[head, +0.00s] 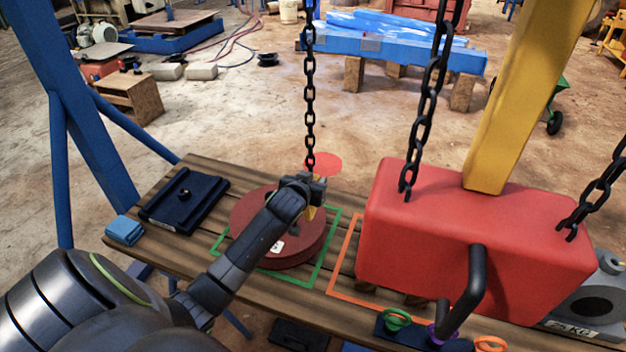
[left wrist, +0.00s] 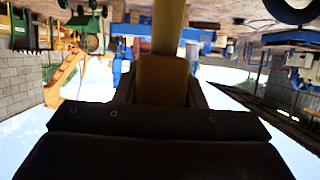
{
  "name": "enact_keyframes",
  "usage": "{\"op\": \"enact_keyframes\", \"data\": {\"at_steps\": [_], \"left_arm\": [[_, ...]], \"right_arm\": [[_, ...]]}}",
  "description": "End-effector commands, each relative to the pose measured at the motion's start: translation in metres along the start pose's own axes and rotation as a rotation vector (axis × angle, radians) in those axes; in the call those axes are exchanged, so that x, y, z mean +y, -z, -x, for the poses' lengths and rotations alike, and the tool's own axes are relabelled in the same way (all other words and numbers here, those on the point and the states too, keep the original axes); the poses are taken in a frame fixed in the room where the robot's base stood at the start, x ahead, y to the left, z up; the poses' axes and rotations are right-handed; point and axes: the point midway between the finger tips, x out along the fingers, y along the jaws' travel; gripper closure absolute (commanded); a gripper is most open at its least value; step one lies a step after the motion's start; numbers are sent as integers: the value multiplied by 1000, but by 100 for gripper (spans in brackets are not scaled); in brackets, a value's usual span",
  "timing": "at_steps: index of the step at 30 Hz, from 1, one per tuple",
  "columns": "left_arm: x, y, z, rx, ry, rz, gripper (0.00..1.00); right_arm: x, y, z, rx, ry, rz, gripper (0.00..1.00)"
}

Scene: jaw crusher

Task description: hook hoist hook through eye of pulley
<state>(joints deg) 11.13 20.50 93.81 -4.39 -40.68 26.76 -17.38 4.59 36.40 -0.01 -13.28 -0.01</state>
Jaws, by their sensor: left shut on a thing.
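The hoist chain (head: 309,100) hangs down to my left gripper (head: 314,192). The gripper is shut on a yellow piece at the chain's lower end, which I take to be the hoist hook (head: 310,213). In the left wrist view the yellow piece (left wrist: 163,80) stands between the gripper's fingers. The pulley (head: 252,208) is a dark red round block lying on the wooden bench, beneath and left of the gripper. My forearm covers part of it. I cannot make out its eye or whether the hook touches it. My right gripper is not in view.
A large red block (head: 440,220) hangs on chains at the right, with a yellow beam (head: 515,100) above. A red disc (head: 322,163) shows behind the gripper.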

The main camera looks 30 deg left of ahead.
Motion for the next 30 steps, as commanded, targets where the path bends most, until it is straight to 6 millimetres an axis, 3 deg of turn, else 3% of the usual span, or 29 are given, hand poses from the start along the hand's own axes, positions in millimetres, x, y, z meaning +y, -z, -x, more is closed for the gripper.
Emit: {"op": "enact_keyframes", "data": {"at_steps": [30], "left_arm": [[1,-11,61,5,-2,0,100]], "right_arm": [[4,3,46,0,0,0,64]]}}
